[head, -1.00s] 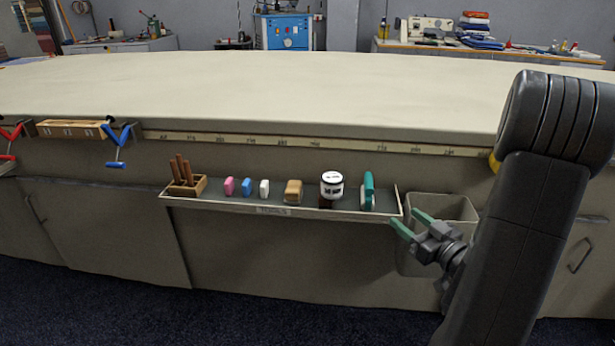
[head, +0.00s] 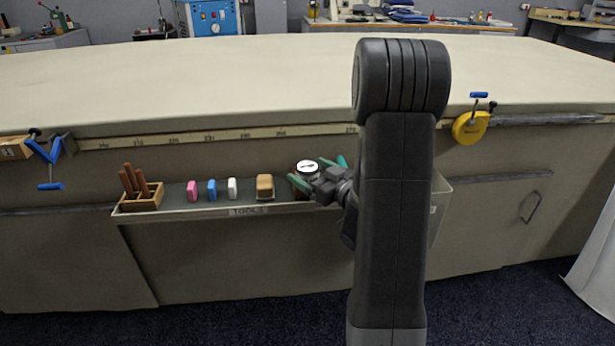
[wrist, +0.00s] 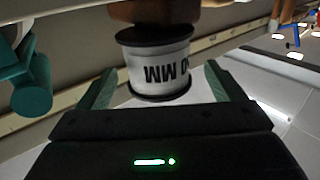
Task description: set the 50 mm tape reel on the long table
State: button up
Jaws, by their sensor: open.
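The tape reel (head: 307,166) has a white top and dark rims and is at the tool tray on the front of the long table (head: 230,75). In the wrist view the reel (wrist: 158,68) shows a white side with upside-down "50 MM" lettering. My gripper (head: 309,173) is open at the reel, its green fingers on either side. In the wrist view the reel lies between the spread fingertips of my gripper (wrist: 157,84), with gaps visible at both sides. A brown block (wrist: 152,12) adjoins the reel's far end. My gripper hides the reel's lower part in the head view.
The tray (head: 190,210) also holds a wooden box of brown tools (head: 140,190), pink, blue and white pieces and a tan block (head: 265,187). A teal item (wrist: 30,80) is beside the reel. The tabletop is broadly clear. A yellow tape measure (head: 470,128) hangs at the right edge.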

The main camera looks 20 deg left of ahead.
aim_at(303, 163)
jog(key=x, duration=0.3)
jog(key=shift+w+a, duration=0.2)
jog(key=shift+a, duration=0.1)
jog(key=shift+r, duration=0.1)
